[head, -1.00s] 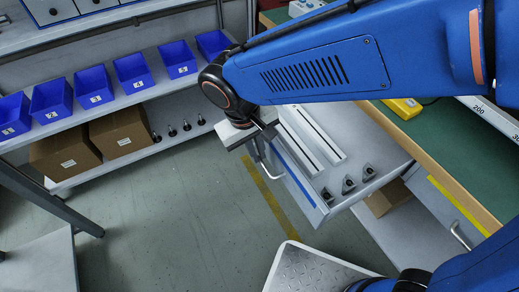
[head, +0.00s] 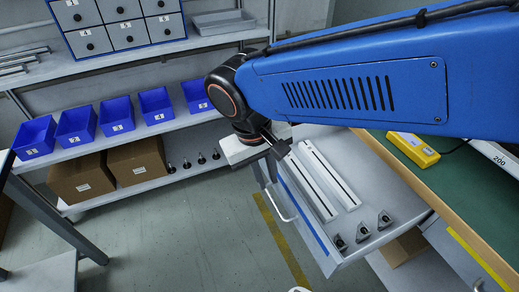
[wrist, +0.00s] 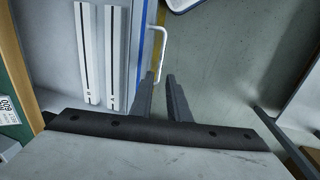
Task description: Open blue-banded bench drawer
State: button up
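The blue-banded drawer (head: 318,238) stands pulled out from the bench, its interior showing. Its front carries a blue strip and a pale bar handle (head: 283,207). My gripper (head: 272,150) is above the drawer's front edge, near the far end of the handle. In the wrist view, my gripper (wrist: 160,82) has its two dark fingers apart with nothing held between them. The handle (wrist: 162,45) shows just past the fingertips, with its near end in line with the gap. I cannot tell whether a finger touches it.
Two pale slotted rails (head: 318,185) and three dark small pieces (head: 362,232) lie in the drawer. A yellow-banded drawer (head: 470,255) is at right. The green-topped bench (head: 470,185) holds a yellow device (head: 413,149). Shelves with blue bins (head: 116,120) stand left; open floor lies between.

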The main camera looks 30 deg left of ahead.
notch_tip(320, 180, up, 10)
jog(key=s+a, duration=0.1)
jog(key=shift+s+f, duration=0.15)
jog(key=shift+s, duration=0.1)
dwell(0.4)
